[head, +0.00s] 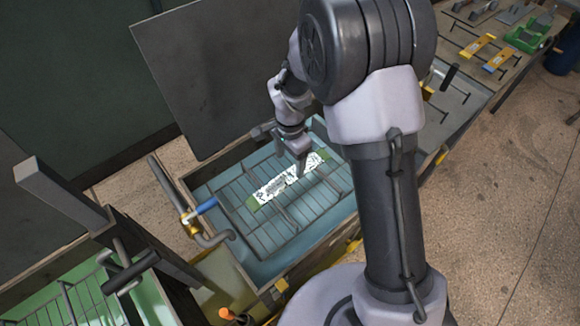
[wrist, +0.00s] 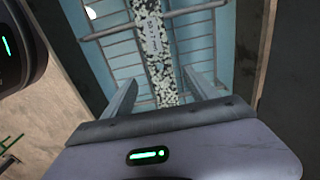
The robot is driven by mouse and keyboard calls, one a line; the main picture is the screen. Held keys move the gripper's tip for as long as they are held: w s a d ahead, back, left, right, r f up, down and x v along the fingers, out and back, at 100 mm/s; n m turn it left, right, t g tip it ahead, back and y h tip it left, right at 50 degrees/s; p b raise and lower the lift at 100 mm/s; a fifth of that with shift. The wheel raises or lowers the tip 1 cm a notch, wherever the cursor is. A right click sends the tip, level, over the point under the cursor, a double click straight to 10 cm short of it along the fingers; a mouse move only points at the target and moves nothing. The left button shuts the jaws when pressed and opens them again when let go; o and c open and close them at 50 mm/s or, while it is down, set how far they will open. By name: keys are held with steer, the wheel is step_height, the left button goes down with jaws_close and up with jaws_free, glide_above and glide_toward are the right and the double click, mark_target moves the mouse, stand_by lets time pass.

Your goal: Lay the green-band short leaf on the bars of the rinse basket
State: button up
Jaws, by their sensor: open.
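The green-band short leaf (head: 282,184) is a flat strip with a speckled black-and-white face and green ends. It lies across the bars of the rinse basket (head: 247,215), inside a light-blue tank. In the wrist view the leaf (wrist: 153,45) runs away from me between the fingers, over the basket bars (wrist: 198,42). My gripper (head: 300,168) is just over the leaf in the head view. In the wrist view my gripper (wrist: 160,95) has its two fingers spread wide, with the leaf between and beyond them. Its near end is hidden by the gripper body.
A large dark panel (head: 215,70) stands behind the tank. A pipe with a blue-handled valve (head: 207,206) is at the tank's left. A green tank with a rack (head: 85,297) is at lower left. A bench with other leaves (head: 478,46) is at upper right.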

steer(key=s+d+r+n+t+y, duration=0.15)
steer(key=s+r, duration=0.25)
steer(key=r, duration=0.7)
steer(key=s+d+r+n+t+h, duration=0.1)
steer(key=s+d+r, duration=0.15)
steer(key=r, duration=0.75)
steer(key=s+r+n+t, duration=0.1)
steer(key=s+r+n, duration=0.1)
steer(key=s, duration=0.5)
steer(key=s+d+r+n+t+y, duration=0.1)
steer(key=s+r, duration=0.3)
steer(key=s, duration=0.4)
steer(key=shift+d+r+n+t+p, duration=0.3)
steer(key=shift+n+t+p, duration=0.15)
steer(key=shift+n+t, duration=0.2)
steer(key=shift+w+y, duration=0.1)
steer(key=shift+y, duration=0.15)
